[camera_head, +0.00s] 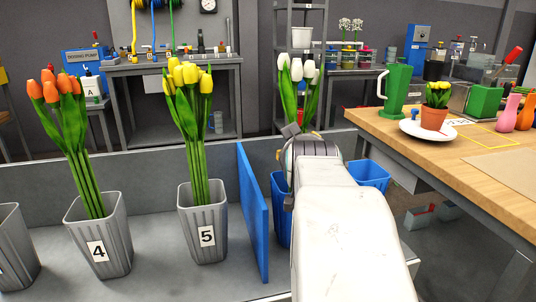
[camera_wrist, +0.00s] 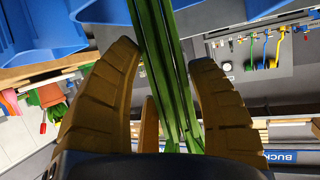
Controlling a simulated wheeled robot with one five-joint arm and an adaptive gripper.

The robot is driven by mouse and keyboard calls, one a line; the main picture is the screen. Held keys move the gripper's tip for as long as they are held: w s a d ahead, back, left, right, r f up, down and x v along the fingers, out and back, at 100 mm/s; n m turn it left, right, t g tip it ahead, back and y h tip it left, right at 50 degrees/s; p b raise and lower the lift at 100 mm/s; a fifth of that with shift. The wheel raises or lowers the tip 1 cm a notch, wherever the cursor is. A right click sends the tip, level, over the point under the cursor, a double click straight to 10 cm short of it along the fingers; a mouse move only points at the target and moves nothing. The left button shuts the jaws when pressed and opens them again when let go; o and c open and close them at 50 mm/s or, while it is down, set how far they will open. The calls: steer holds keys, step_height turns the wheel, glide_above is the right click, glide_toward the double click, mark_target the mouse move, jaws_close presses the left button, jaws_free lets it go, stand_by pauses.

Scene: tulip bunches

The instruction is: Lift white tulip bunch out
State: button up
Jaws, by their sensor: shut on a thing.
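The white tulip bunch (camera_head: 300,72) stands upright behind my arm in the head view, with white heads on top and green leaves below. Its lower stems are hidden there by my arm. In the wrist view my gripper (camera_wrist: 165,55) has its yellow fingers on both sides of the green stems (camera_wrist: 163,60) and is shut on them. A blue bucket (camera_head: 280,212) shows partly behind my arm, below the bunch. Whether the stem ends are inside it cannot be seen.
Grey bucket 4 (camera_head: 112,246) holds orange tulips (camera_head: 62,90), and grey bucket 5 (camera_head: 206,256) holds yellow tulips (camera_head: 188,90). A blue divider (camera_head: 252,215) stands left of my arm. Another blue bin (camera_head: 369,174) and a wooden table (camera_head: 440,150) are at right.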

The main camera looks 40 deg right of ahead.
steer(key=shift+r, duration=0.1)
step_height(320, 180, up, 10)
steer(key=p, duration=0.5)
stand_by(0.4)
